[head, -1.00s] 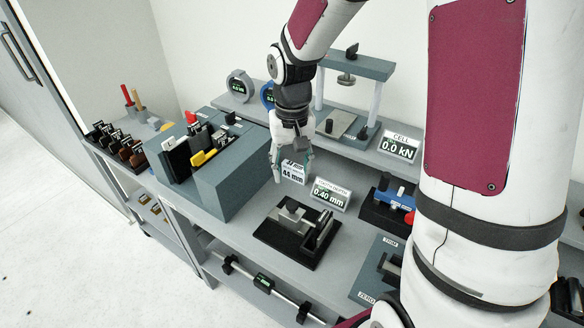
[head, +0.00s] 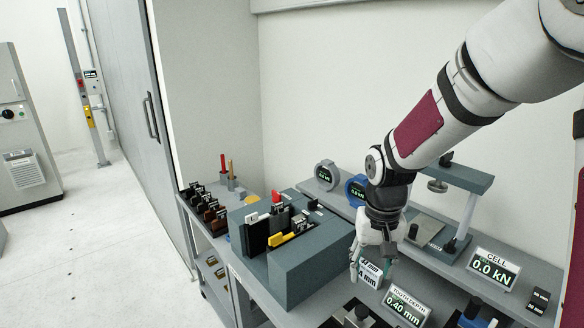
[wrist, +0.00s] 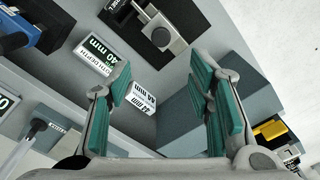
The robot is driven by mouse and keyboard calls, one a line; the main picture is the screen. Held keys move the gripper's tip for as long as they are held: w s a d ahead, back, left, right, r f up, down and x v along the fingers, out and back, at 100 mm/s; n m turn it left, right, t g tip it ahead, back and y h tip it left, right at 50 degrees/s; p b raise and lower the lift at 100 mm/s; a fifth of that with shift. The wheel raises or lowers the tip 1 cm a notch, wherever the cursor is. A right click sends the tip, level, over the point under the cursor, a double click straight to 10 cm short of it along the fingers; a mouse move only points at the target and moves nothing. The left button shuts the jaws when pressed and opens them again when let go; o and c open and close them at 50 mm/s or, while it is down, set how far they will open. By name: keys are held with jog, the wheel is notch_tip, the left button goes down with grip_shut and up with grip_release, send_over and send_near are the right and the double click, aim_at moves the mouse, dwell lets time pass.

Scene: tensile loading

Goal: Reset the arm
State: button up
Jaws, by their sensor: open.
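My gripper (head: 372,268) hangs from my arm over the bench (head: 250,266), just right of the grey-blue block holder (head: 310,262). It also shows in the wrist view (wrist: 165,105), with its teal-padded fingers spread wide and nothing between them. In the head view my gripper partly covers that sign (head: 370,274).
A press frame (head: 455,190) stands behind. Several dark clamps (head: 207,206) line the left shelf. The floor at left (head: 130,240) is clear.

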jog(key=s+a+r+n+t, duration=0.2)
jog(key=s+r+t, duration=0.3)
jog(key=s+r, duration=1.3)
jog(key=shift+s, duration=0.2)
jog(key=shift+a, duration=0.1)
dwell(0.8)
